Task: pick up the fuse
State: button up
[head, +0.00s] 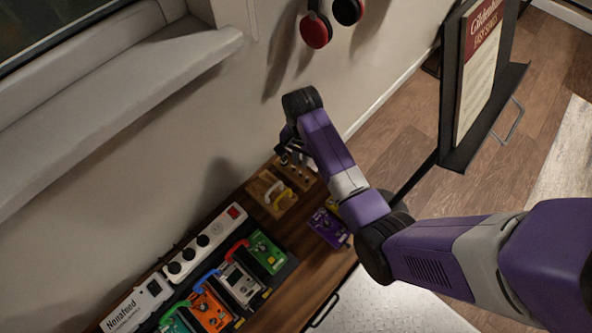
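I cannot make out the fuse in the head view; it may be too small or hidden by my arm. My gripper (284,150) is at the back end of the wooden cabinet top (303,285), close to the wall. It is partly hidden behind my wrist, and its fingers are too small and dark to show whether they are open or shut. Several small items on a wooden holder (297,172) lie just below it in the picture. I cannot tell whether the gripper touches them.
A wooden tray (262,188) with a yellow curved item is beside the holder. A music stand (450,150) stands right; headphones (316,30) hang above.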

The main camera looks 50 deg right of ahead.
aim_at(300, 172)
notch_tip(300, 172, down, 7)
jog(key=shift+r, duration=0.2)
grip_shut()
